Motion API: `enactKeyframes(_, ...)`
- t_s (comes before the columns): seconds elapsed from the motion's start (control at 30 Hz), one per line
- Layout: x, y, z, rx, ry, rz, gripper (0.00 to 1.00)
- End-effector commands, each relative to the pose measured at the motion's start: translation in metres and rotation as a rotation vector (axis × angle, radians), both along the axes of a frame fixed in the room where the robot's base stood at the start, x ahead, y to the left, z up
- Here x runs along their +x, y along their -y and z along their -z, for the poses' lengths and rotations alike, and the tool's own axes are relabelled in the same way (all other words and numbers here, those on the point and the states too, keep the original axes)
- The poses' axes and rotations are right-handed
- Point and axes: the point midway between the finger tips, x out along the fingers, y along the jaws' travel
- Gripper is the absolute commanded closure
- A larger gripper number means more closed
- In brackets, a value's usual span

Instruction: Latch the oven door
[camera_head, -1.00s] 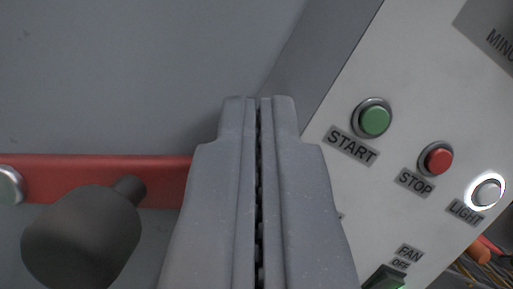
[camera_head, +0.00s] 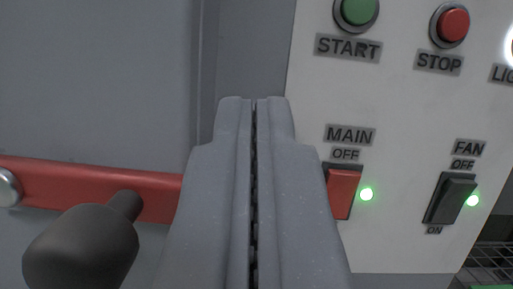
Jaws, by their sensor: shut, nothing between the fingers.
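The oven door (camera_head: 100,80) is the flat grey panel filling the left of the view. A red latch bar (camera_head: 80,188) lies across it, nearly level, with a round metal pivot (camera_head: 8,188) at its left end. A dark knob handle (camera_head: 82,248) sticks out from the bar toward the camera. My gripper (camera_head: 254,100) is shut and empty, pointing forward in the middle of the view. It covers the bar's right end, so I cannot tell whether that end is engaged. The knob is to the left of my gripper, apart from it in the picture.
A light control panel (camera_head: 400,110) stands on the right. It carries a green START button (camera_head: 357,10), a red STOP button (camera_head: 452,24), a red MAIN switch (camera_head: 342,193) and a black FAN switch (camera_head: 451,198). Green lamps glow beside both switches. A wire rack (camera_head: 492,262) shows at lower right.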

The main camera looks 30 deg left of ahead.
Motion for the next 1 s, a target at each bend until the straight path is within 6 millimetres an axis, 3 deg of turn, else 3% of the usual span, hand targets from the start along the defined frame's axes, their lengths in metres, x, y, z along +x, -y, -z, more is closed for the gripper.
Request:
enactKeyframes(0.43, 0.000, 0.000, -0.005, 0.000, 0.001, -0.001, 1.00)
enactKeyframes(0.7, 0.000, 0.000, -0.046, 0.001, 0.001, 0.000, 1.00)
enactKeyframes(1.0, -0.046, 0.034, -0.018, 0.000, -0.004, 0.002, 1.00)
